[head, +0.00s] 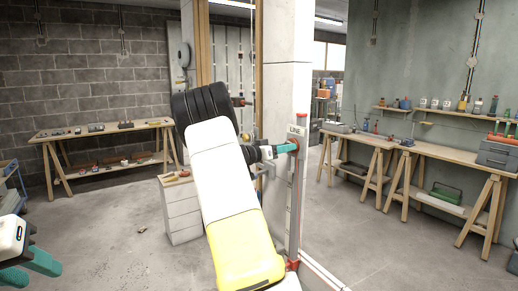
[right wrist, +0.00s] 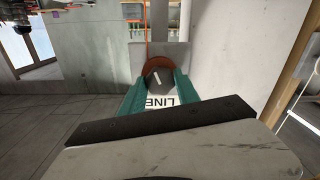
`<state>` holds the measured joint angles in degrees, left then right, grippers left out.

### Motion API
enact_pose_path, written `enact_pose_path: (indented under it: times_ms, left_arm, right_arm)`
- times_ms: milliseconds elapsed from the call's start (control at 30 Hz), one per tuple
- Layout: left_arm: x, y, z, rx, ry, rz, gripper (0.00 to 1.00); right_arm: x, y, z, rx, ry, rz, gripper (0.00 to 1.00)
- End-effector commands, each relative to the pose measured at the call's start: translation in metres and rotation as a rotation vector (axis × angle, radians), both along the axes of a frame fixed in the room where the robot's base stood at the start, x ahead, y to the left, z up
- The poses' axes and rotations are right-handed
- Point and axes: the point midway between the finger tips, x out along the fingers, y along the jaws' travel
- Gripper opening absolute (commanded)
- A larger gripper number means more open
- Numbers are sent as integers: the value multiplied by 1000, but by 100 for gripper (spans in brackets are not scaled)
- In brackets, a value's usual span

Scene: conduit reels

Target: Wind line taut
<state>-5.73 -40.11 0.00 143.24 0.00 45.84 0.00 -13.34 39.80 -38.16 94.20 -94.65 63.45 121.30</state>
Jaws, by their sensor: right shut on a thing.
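My right gripper (head: 289,148) reaches a grey and red upright post (head: 296,190) in the head view. In the right wrist view its teal fingers (right wrist: 158,80) are shut on a dark knob (right wrist: 155,74) with a white mark. Behind the knob is a brown-orange round reel (right wrist: 159,64). A thin orange line (right wrist: 146,30) runs straight up from the reel. A white label reading LINE (right wrist: 163,101) shows upside down between the fingers. My left gripper (head: 32,268) is at the lower left of the head view, fingers apart and empty.
A wooden bench (head: 100,133) stands at the back left and another workbench (head: 440,153) along the right wall. A white drawer cabinet (head: 182,212) stands behind my right arm, which hides part of the middle. The floor at the left is mostly clear.

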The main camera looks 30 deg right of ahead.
Motion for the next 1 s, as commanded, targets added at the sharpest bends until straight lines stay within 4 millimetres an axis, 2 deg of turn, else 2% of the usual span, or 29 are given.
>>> enact_pose_path:
  times_ms: [567, 600, 700, 1000]
  left_arm:
    - [0, 0, 0, 0, 0, 0, 36]
    - [0, 0, 0, 0, 0, 0, 36]
    - [0, 0, 0, 0, 0, 0, 36]
    - [0, 0, 0, 0, 0, 0, 36]
  right_arm:
    - [0, 1, -2, 7, -33, 1, 0]
    - [0, 1, -2, 7, -33, 1, 40]
    - [0, 1, -2, 6, -34, 1, 59]
    - [0, 1, -1, 4, -35, 1, 59]
